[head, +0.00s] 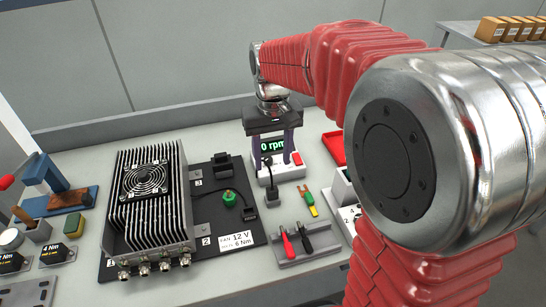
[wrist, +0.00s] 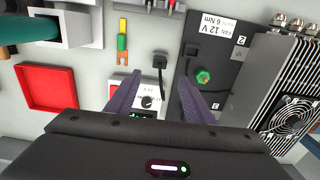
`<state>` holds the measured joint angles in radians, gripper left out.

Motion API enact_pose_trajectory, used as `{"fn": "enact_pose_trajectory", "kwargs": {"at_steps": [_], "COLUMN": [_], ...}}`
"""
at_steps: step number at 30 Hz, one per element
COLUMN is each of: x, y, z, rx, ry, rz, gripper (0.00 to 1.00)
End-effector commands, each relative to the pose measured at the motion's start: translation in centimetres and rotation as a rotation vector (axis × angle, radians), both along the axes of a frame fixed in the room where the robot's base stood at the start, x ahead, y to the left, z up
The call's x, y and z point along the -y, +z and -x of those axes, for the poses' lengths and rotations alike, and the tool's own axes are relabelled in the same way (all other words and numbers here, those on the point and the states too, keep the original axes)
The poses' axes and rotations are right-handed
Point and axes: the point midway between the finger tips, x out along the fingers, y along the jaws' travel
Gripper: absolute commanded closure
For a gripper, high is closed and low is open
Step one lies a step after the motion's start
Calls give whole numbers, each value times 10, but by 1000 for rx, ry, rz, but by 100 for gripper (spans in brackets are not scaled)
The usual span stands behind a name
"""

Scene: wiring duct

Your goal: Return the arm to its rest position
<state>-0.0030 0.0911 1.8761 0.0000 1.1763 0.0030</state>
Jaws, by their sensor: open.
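My arm, with red bellows sleeves and silver joints, reaches over the bench from the right in the head view. My gripper (head: 271,145) points down at the back of the bench, in front of the small white box with a green "0 rpm" display (head: 272,147). Its two purple fingers stand apart with nothing between them. In the wrist view the gripper (wrist: 163,88) is also open and empty, with the white box (wrist: 128,87) partly hidden below it. I cannot tell how high the fingertips are above the box.
A finned metal housing with a fan (head: 146,200) stands left of a black plate (head: 215,190) with a green knob (head: 230,198). A red tray (wrist: 48,90) lies beside the white box. A blue-and-wood fixture (head: 58,190) stands at left.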

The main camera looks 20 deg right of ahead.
Motion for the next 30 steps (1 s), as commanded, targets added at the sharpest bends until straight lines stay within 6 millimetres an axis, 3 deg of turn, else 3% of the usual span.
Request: {"fn": "enact_pose_trajectory", "kwargs": {"at_steps": [19, 24, 30], "x": [0, 0, 0], "y": [-3, -18, -16], "z": [-4, 11, 38], "rx": [17, 18, 65], "ry": [0, 0, 0], "rz": [0, 0, 0], "gripper": [52, 52, 52]}}
